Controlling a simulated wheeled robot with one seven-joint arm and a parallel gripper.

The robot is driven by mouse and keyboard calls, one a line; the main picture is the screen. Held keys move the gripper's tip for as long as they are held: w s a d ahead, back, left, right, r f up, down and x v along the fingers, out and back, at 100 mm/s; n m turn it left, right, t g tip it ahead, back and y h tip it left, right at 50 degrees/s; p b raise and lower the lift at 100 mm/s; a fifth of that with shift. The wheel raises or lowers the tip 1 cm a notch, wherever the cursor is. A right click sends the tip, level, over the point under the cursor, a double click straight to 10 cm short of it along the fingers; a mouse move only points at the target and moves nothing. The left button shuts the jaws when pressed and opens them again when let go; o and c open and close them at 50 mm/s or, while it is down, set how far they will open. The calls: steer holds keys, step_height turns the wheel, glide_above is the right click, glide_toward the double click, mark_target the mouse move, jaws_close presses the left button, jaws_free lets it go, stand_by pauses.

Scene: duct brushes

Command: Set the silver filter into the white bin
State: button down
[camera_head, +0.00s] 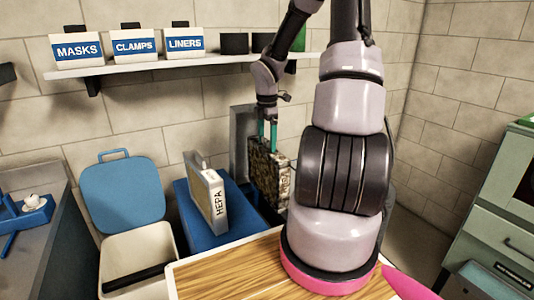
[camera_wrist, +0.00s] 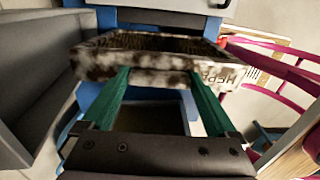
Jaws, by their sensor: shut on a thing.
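My gripper (camera_head: 266,134), with green fingers, is shut on a flat, boxy filter (camera_head: 267,172). Its silver-grey faces are mottled with dark brown grime. In the wrist view, the filter (camera_wrist: 150,66) lies across both fingertips, its dirty edge facing the camera. In the head view, it hangs to the right of the blue bench, partly hidden behind my arm. The white bin (camera_head: 150,243) stands at the lower left with its blue lid (camera_head: 122,190) raised. My gripper is well to the right of the bin.
A cleaner filter marked HEPA (camera_head: 206,195) stands upright on a blue bench (camera_head: 237,222), between the bin and my gripper. A wooden tabletop (camera_head: 225,274) is in front. A wall shelf (camera_head: 145,65) with labelled boxes runs above. A grey counter (camera_head: 35,235) is at the left.

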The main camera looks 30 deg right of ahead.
step_height(320, 180, up, 23)
steer(key=shift+r, duration=0.2)
stand_by(1.4)
steer(key=shift+f, duration=0.1)
